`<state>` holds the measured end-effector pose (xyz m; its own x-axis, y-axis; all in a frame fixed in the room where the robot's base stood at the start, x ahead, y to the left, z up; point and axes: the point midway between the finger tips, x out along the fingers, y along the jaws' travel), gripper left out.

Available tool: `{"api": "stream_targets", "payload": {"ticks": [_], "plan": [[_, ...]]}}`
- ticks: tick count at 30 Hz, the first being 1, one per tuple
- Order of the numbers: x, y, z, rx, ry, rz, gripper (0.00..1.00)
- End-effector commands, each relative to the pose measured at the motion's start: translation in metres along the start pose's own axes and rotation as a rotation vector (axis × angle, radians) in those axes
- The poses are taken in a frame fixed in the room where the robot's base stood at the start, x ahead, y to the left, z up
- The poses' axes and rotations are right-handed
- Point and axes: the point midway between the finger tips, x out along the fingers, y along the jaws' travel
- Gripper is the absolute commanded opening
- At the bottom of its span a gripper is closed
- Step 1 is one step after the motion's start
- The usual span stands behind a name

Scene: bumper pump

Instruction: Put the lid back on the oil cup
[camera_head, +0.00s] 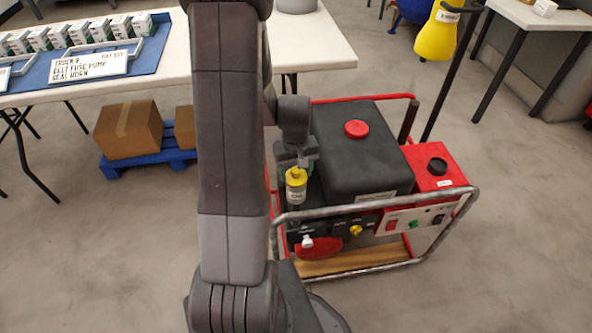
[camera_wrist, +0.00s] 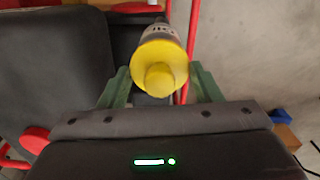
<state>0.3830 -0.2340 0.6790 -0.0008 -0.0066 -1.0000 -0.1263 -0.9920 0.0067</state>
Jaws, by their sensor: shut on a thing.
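The yellow lid (camera_head: 296,177) is round with a raised knob. In the wrist view the lid (camera_wrist: 160,66) faces me between my two green fingers. My gripper (camera_wrist: 159,72) is shut on it, though the contact is hard to see. The oil cup (camera_head: 295,197), pale with a dark-lettered label, is directly below the lid beside the black tank. In the wrist view part of the cup (camera_wrist: 161,31) shows behind the lid. I cannot tell whether the lid is seated on the cup or just above it.
A red-framed pump unit has a black tank (camera_head: 355,150) with a red cap, and a grey tube rail (camera_head: 375,208) in front. A table (camera_head: 325,50) with small boxes stands behind. A yellow funnel-like thing (camera_head: 438,35) hangs on a pole. Floor at right is clear.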

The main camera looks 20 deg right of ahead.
Motion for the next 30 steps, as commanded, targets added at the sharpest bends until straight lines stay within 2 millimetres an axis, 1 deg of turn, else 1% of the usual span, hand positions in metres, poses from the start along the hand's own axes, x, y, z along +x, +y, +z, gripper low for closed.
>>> {"api": "stream_targets", "payload": {"ticks": [10,11,12,14,15,20,21,23,24,30], "plan": [[0.0002,0.0000,0.0000,0.000,0.000,0.000,0.37],[0.0002,0.0000,0.0000,0.000,0.000,0.000,0.60],[0.0002,0.0000,0.0000,0.000,0.000,0.000,0.68],[0.0002,0.0000,0.0000,0.000,0.000,0.000,0.80],[0.0002,0.0000,0.0000,0.000,0.000,0.000,0.84],[0.0002,0.0000,0.0000,0.000,0.000,0.000,0.84],[0.0003,0.0000,0.0000,0.000,0.000,0.000,0.86],[0.0003,0.0000,0.0000,0.000,0.000,0.000,0.97],[0.0003,0.0000,0.0000,0.000,0.000,0.000,1.00],[0.0000,0.0000,0.0000,0.000,0.000,0.000,1.00]]}}
